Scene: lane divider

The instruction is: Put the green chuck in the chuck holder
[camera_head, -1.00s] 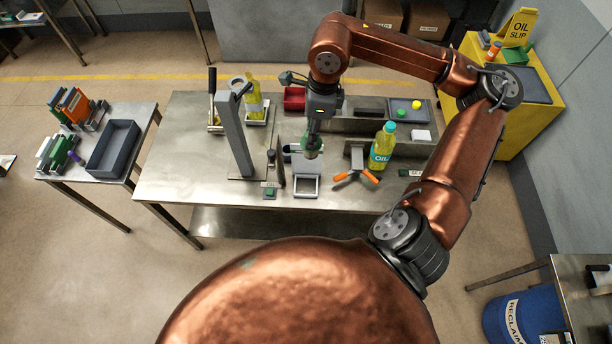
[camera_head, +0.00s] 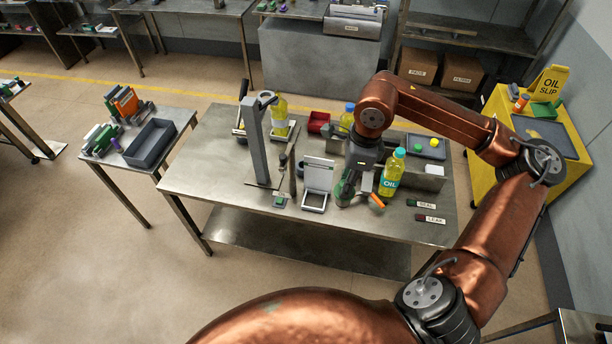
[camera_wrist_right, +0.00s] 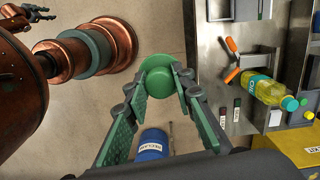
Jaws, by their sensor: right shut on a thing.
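My right gripper (camera_head: 345,188) is above the front part of the steel table, right of a pale open frame with an upright panel (camera_head: 318,178). In the right wrist view its fingers (camera_wrist_right: 160,88) are closed around a round green piece, the green chuck (camera_wrist_right: 158,72), held at the fingertips. In the head view the chuck is small and mostly hidden by the gripper. I cannot tell for sure which thing is the chuck holder.
An oil bottle (camera_head: 391,173) stands close right of the gripper. An orange-handled tool (camera_head: 377,201) lies partly behind it. A grey column (camera_head: 255,145) rises on the left of the table. Small labels (camera_head: 430,218) lie at the front right.

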